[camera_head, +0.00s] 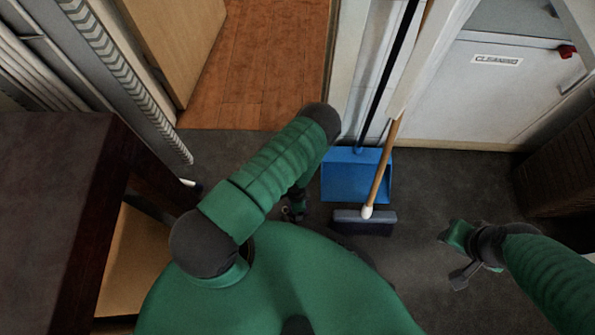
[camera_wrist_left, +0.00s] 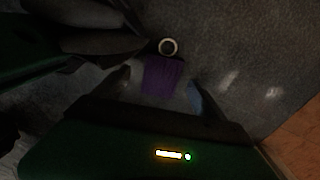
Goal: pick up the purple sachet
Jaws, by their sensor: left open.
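The purple sachet (camera_wrist_left: 162,77) shows in the left wrist view, lying on dark grey floor, with a pale ring-shaped thing (camera_wrist_left: 168,47) at its far edge. My left gripper (camera_wrist_left: 156,84) is open, with one finger on each side of the sachet; I cannot tell whether they touch it. In the head view my left gripper (camera_head: 295,210) is low beside my body, mostly hidden by my arm, and the sachet is not visible there. My right gripper (camera_head: 464,258) hangs over the floor at right, with no object visible in it; its opening is unclear.
A blue dustpan (camera_head: 352,175) and a broom (camera_head: 364,219) stand just right of my left gripper. A dark table (camera_head: 45,200) is at left. A white cabinet (camera_head: 500,95) labelled for cleaning is at the back right. The dark floor near my right gripper is clear.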

